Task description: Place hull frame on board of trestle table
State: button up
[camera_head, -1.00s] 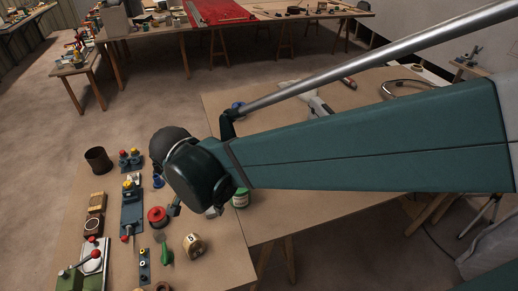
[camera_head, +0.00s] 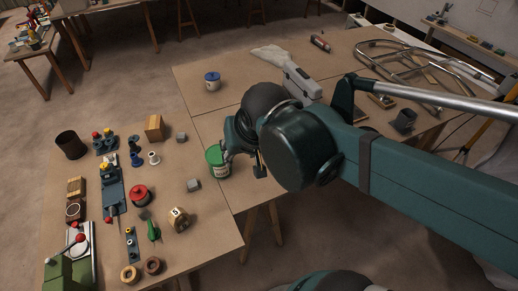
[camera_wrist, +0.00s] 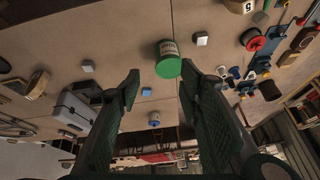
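A curved metal tube frame (camera_head: 408,62) lies on the right-hand trestle table (camera_head: 330,75) in the head view; I cannot tell for certain that it is the hull frame. Part of the tubing shows at the left edge of the wrist view (camera_wrist: 14,126). My gripper (camera_wrist: 160,82) has its two green fingers spread, with nothing held between them. A green can (camera_wrist: 168,62) shows just beyond the fingertips in the wrist view. In the head view my gripper is largely hidden by my arm, close to the green can (camera_head: 217,162).
Blocks, a red round piece (camera_head: 139,194), a dark cup (camera_head: 71,145) and several small tools cover the left table (camera_head: 205,240). A blue-lidded jar (camera_head: 212,80) and a pale grey object (camera_head: 285,67) stand near the arm. Bare board lies around the jar.

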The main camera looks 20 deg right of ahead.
jog(key=d, duration=0.1)
jog(key=s+d+r+n+t, duration=0.1)
jog(key=d, duration=0.1)
jog(key=s+d+n, duration=0.1)
jog(key=shift+s+d+r+t, duration=0.15)
jog(key=shift+d+r+t, duration=0.1)
jog(key=shift+t, duration=0.05)
